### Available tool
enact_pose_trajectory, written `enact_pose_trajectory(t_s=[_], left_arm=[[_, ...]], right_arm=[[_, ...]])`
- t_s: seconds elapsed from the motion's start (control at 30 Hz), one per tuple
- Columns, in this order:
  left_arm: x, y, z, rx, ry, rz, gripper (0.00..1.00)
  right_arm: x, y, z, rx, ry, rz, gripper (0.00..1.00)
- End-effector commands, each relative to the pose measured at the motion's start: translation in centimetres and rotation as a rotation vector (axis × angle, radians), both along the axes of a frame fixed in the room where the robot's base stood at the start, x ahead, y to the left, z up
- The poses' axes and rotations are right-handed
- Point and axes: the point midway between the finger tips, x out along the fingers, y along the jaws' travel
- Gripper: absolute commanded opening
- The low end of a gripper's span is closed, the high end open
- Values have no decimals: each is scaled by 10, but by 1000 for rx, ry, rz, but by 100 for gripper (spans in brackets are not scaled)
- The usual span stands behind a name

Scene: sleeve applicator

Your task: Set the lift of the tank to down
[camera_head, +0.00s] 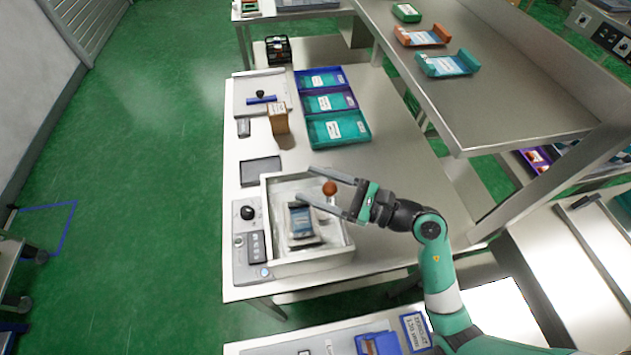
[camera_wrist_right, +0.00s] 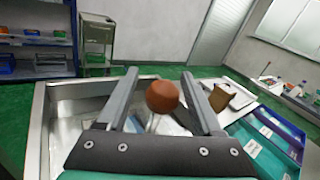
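The tank (camera_head: 349,243) is a pale open box on the table, with a dark item (camera_head: 301,222) with a blue label inside it. A lever with a round orange-brown knob (camera_head: 330,188) stands at the tank's right side; its metal rod shows below the knob (camera_wrist_right: 162,97) in the right wrist view. My right gripper (camera_head: 314,187) is open, with one finger on each side of the knob. In the right wrist view, gaps show between the knob and both fingers (camera_wrist_right: 161,100). My left gripper is not in view.
A control panel (camera_head: 241,252) with a black dial lies left of the tank. A grey plate (camera_head: 260,171), a brown block (camera_head: 278,118) and a row of purple and teal trays (camera_head: 337,129) are behind. A raised metal shelf (camera_head: 470,95) runs along the right.

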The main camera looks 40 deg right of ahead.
Motion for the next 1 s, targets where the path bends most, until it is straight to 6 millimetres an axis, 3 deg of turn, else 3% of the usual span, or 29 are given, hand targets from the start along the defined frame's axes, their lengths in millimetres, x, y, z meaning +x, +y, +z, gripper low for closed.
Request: enact_pose_trajectory(t_s=[0.5, 1.0], left_arm=[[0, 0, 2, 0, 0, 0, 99], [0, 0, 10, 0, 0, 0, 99]], right_arm=[[-6, -3, 3, 1, -6, -3, 68], [-99, -42, 3, 1, -4, -5, 68]])
